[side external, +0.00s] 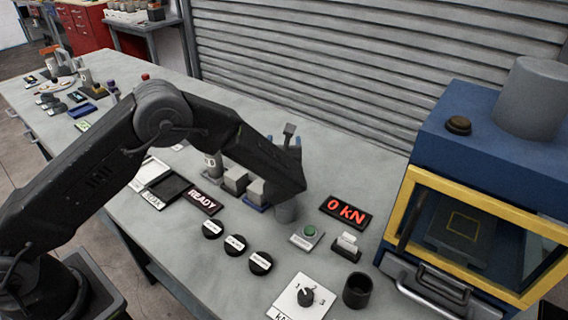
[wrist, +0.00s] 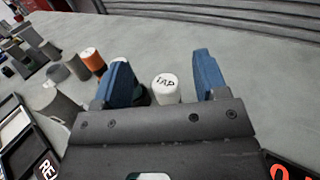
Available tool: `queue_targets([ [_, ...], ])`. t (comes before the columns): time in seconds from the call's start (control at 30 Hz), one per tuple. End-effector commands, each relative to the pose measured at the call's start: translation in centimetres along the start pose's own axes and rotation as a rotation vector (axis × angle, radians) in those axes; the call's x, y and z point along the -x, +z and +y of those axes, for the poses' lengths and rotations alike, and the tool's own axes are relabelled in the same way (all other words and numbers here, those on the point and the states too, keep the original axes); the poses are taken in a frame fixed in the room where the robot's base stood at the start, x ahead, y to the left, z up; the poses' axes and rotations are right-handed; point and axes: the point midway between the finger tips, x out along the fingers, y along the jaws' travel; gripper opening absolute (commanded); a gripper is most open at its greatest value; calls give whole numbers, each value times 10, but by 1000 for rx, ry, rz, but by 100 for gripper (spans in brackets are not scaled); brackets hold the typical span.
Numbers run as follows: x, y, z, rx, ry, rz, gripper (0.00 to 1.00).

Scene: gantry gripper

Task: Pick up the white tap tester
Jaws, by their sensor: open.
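The white tap tester (wrist: 165,90) is a white cylinder with "TAP" written on its top in the wrist view. It appears between the two blue fingers of my gripper (wrist: 162,62), with a visible gap on each side. My gripper is open and holds nothing. Its body hides the lower part of the tester. In the side external view, the blue fingertips of my gripper (side external: 284,140) show just past the dark end of my arm. I cannot make out the tester in that view; the arm may hide it.
In the wrist view, an orange cylinder with a white top (wrist: 93,61) and a grey cylinder (wrist: 77,69) stand left of the fingers. Grey blocks (side external: 235,180), a READY sign (side external: 202,200) and a 0 kN display (side external: 345,212) are nearby. A blue-and-yellow press (side external: 410,180) stands at right.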

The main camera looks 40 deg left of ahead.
Motion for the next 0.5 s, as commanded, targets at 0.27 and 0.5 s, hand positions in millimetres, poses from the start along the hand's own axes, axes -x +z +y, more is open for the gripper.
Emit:
queue_targets([
  [0.27, 0, -36, 1, -1, 1, 3, 66],
  [0.5, -17, -58, 1, 6, 5, 0, 66],
])
